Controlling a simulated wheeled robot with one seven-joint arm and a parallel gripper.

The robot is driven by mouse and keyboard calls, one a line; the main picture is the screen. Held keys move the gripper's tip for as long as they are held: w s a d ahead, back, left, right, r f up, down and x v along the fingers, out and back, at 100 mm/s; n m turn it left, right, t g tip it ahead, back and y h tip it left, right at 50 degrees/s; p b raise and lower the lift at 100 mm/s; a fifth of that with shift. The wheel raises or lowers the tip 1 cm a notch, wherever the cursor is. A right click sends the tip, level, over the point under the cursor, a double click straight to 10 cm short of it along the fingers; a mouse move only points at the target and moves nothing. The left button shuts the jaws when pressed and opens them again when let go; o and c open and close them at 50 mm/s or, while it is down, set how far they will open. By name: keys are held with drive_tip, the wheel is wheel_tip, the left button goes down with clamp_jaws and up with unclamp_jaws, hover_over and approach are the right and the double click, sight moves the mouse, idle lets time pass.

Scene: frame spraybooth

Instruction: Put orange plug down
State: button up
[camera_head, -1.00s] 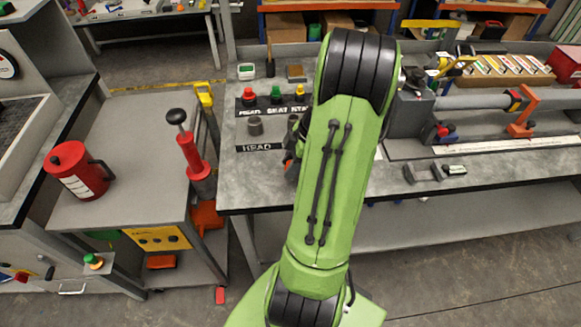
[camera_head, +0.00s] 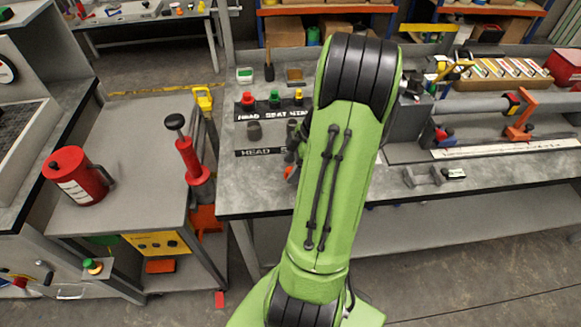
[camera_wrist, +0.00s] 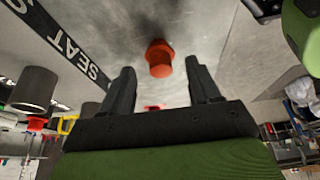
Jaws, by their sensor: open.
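The orange plug (camera_wrist: 159,57) is on the grey worktop in the wrist view, beyond and between my fingertips, with a dark shadow beside it. My gripper (camera_wrist: 160,74) is open, one finger on each side, with a gap between the fingers and the plug. I cannot tell from this angle how far the plug is from the fingers. In the head view my green arm hides most of the gripper; a small orange patch (camera_head: 289,172) shows at its left edge, and I cannot tell whether it is the plug.
A red knob (camera_head: 248,98), a green knob (camera_head: 274,97) and a yellow knob (camera_head: 298,95) stand in a row behind a black label strip. A dark cylinder (camera_wrist: 33,90) stands beside the SEAT strip (camera_wrist: 66,42). Clamps and tools occupy the bench's right side.

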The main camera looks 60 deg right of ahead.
drive_tip(key=p+v, duration=0.2)
drive_tip(key=v, duration=0.8)
drive_tip(key=w+a+r+m+h, duration=0.1)
drive_tip(key=w+a+r, duration=0.25)
drive_tip(key=a, duration=0.45)
drive_tip(key=w+a+r+m+h, duration=0.1)
drive_tip(key=w+a+r+m, duration=0.2)
drive_tip(key=a, duration=0.5)
drive_tip(key=s+a+r+m+t, duration=0.1)
drive_tip(key=s+a+m, duration=0.1)
drive_tip(key=s+a, duration=0.2)
drive_tip(key=s+a+r+m+t+h, duration=0.1)
drive_tip(key=s+a, duration=0.3)
drive_tip(key=a, duration=0.5)
drive_tip(key=shift+s+a+r+m, duration=0.35)
drive_tip(key=shift+r+m, duration=0.25)
drive_tip(key=shift+r, duration=0.15)
